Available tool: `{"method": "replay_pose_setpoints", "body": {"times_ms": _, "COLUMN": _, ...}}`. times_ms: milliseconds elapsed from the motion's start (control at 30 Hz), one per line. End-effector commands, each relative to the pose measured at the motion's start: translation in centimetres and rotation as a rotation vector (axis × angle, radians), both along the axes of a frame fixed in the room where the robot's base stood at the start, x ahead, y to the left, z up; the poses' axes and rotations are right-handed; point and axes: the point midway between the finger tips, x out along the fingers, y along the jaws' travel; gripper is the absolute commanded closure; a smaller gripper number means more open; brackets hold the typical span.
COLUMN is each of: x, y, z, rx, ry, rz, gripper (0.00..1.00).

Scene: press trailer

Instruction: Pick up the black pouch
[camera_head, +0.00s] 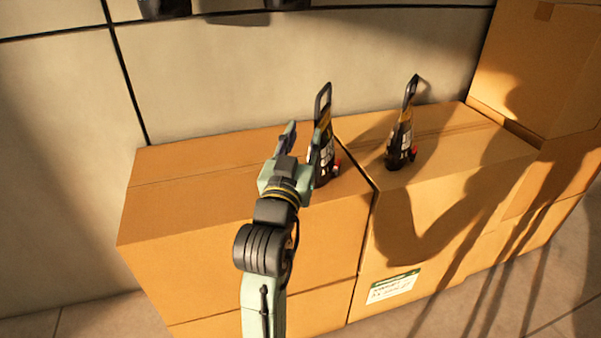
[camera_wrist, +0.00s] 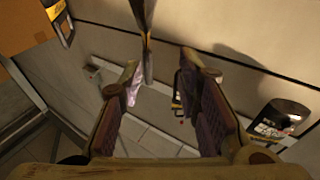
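No thing in view is clearly a black pouch. Two upright black-and-yellow items with loop handles stand on the cardboard boxes, a near one (camera_head: 324,100) and a far one (camera_head: 401,140). In the wrist view my gripper (camera_wrist: 160,66) is open with an empty gap. A narrow dark thing (camera_wrist: 148,55) hangs down from the top edge there, near the left fingertip. A small black-and-yellow thing (camera_wrist: 178,88) shows beyond the fingers, beside the right one.
The left box (camera_head: 190,185) and the right box (camera_head: 450,180) stand against a pale panelled wall (camera_head: 220,75). More boxes (camera_head: 550,75) are stacked at the right. A dark labelled item (camera_wrist: 278,122) is at the right of the wrist view. Dark objects (camera_head: 165,8) show at the top edge.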

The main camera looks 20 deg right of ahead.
Motion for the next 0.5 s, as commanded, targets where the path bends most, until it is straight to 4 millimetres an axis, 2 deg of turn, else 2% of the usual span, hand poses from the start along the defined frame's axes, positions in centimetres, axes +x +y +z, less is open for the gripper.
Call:
{"method": "replay_pose_setpoints", "body": {"times_ms": 33, "x": -0.3, "y": -1.1, "z": -0.8, "rx": 0.006, "ry": 0.016, "rz": -0.028, "gripper": 0.69}}
{"method": "replay_pose_setpoints", "body": {"times_ms": 133, "x": -0.1, "y": -2.3, "z": -1.2, "rx": 0.012, "ry": 0.032, "rz": -0.051, "gripper": 0.69}}
{"method": "replay_pose_setpoints", "body": {"times_ms": 400, "x": 3.4, "y": -4.4, "z": -0.4, "rx": 0.012, "ry": 0.031, "rz": -0.048, "gripper": 0.69}}
{"method": "replay_pose_setpoints", "body": {"times_ms": 500, "x": 4.0, "y": -4.8, "z": -0.3, "rx": 0.012, "ry": 0.030, "rz": -0.047, "gripper": 0.69}}
